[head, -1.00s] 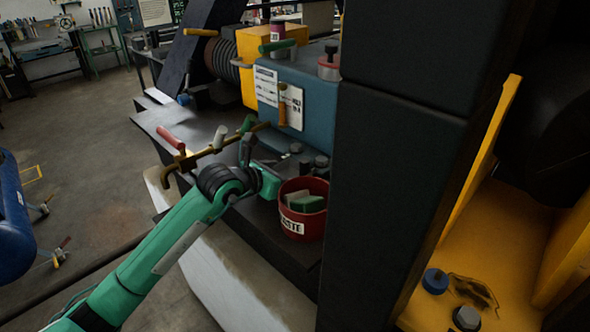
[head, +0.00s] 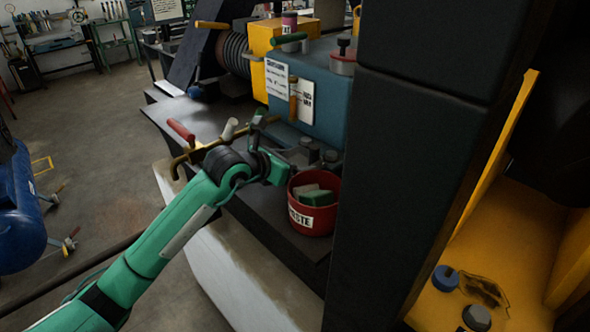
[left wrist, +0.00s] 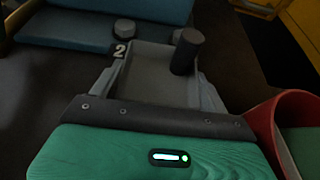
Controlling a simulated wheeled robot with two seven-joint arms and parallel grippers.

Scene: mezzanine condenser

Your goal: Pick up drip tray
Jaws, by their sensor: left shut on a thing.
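The drip tray (left wrist: 150,62) is a shallow grey tray with raised edges, seen ahead of my left gripper in the left wrist view. A dark upright cylinder (left wrist: 187,50) stands at its right side, and a "2" mark is at its left corner. My left gripper (left wrist: 155,92) is shut on the tray; the exact contact is hard to see in the dark. In the head view, my left gripper (head: 288,165) reaches the dark bench, just above the red bin, and hides most of the tray. My right gripper is not in view.
The red bin (head: 314,222) with sponge-like blocks stands close beside the gripper. The blue housing (head: 325,105) rises behind it. A dark column (head: 400,190) blocks the right. A brown bar (head: 200,152) and a red handle (head: 181,130) lie near my forearm.

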